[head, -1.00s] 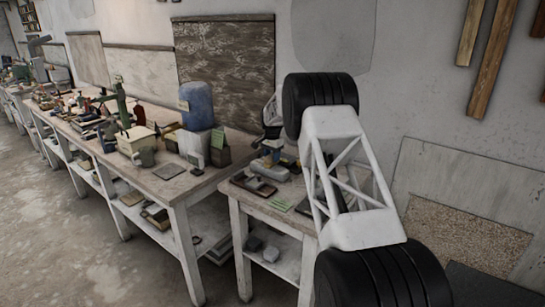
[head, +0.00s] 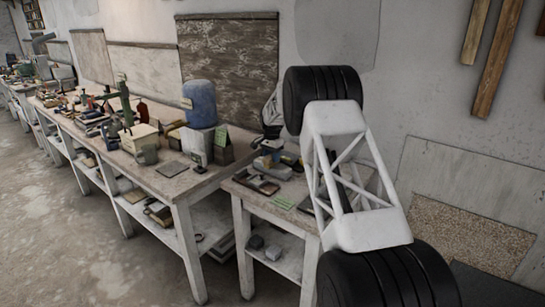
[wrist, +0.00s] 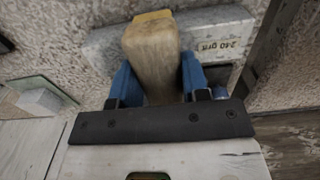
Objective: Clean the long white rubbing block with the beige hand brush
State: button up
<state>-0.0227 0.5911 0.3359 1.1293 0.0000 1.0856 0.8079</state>
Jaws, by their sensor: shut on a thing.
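In the wrist view, my gripper (wrist: 156,68) has two blue fingers shut on the beige hand brush (wrist: 151,50). The brush stretches away between the fingers, with a yellow part at its far end. The long white rubbing block (wrist: 105,47) lies beneath and beyond the brush, marked "240 grit" on its right part. The brush overlaps the block's middle in this view; I cannot tell whether they touch. In the head view, my arm hides part of the small table, and the brush is too small to make out clearly.
A long workbench (head: 165,185) with a blue container (head: 200,103) and many tools stands to the left. The wall is close behind.

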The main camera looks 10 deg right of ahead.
jog(key=shift+s+a, duration=0.5)
jog(key=shift+a, duration=0.05)
jog(key=shift+w+d, duration=0.1)
jog(key=shift+d, duration=0.05)
jog(key=shift+w+d, duration=0.65)
jog(key=shift+w+d, duration=0.1)
jog(key=shift+w+d, duration=0.7)
jog(key=shift+a+r, duration=0.1)
jog(key=shift+r, duration=0.05)
dwell(0.4)
jog(key=shift+s+a+r, duration=0.6)
jog(key=shift+s+a, duration=0.1)
jog(key=shift+s, duration=0.1)
jog(key=shift+r, duration=0.15)
